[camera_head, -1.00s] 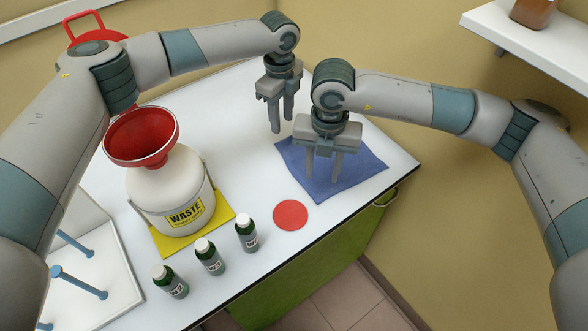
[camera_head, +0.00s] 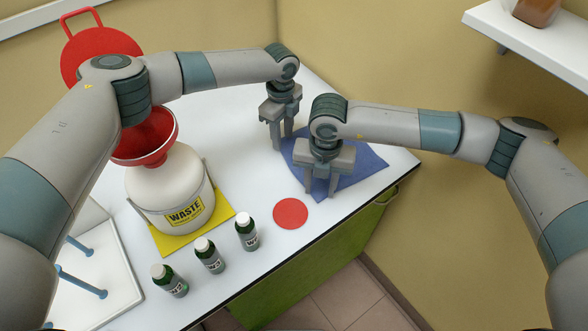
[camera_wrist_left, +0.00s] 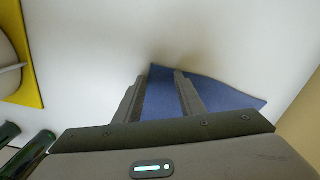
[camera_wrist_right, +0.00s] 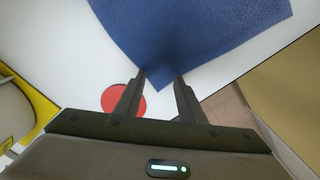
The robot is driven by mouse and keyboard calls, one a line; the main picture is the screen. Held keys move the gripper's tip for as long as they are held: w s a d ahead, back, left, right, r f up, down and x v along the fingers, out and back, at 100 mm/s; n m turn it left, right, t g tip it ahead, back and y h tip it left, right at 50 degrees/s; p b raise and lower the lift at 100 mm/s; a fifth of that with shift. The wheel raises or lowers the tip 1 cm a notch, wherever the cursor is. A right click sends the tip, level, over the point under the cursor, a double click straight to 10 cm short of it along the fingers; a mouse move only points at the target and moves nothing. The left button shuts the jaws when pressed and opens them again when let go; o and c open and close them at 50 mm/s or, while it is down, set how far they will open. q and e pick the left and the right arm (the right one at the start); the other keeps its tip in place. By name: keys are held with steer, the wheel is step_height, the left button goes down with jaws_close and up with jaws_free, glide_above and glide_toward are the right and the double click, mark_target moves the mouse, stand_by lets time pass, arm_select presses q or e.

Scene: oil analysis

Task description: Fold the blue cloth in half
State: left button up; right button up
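The blue cloth (camera_head: 362,168) lies flat and unfolded at the right end of the white table. My left gripper (camera_head: 283,141) is open and low at the cloth's far left corner. In the left wrist view the cloth's corner (camera_wrist_left: 163,97) shows between its spread fingers. My right gripper (camera_head: 320,193) is open and low at the cloth's near left corner. In the right wrist view that corner of the cloth (camera_wrist_right: 200,35) lies just ahead of and between the fingertips. Whether any fingertip touches the cloth cannot be told. The right gripper hides part of the cloth.
A red disc (camera_head: 290,213) lies near the right gripper. A white waste container (camera_head: 165,190) with a red funnel (camera_head: 150,140) stands on a yellow mat (camera_head: 222,215). Three green bottles (camera_head: 246,234) stand near the front edge. A wall shelf (camera_head: 515,40) is at upper right.

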arm_select(q)
steer(key=shift+f, duration=0.25)
arm_select(e)
steer(key=shift+f, duration=0.2)
arm_select(q)
steer(key=shift+c, duration=0.5)
arm_select(e)
steer(key=shift+c, duration=0.5)
arm_select(q)
steer(key=shift+s, duration=0.1)
jaws_close()
arm_select(e)
jaws_close()
steer(key=shift+f, duration=0.1)
arm_select(q)
steer(key=shift+r, duration=0.2)
arm_select(e)
steer(key=shift+r, duration=0.2)
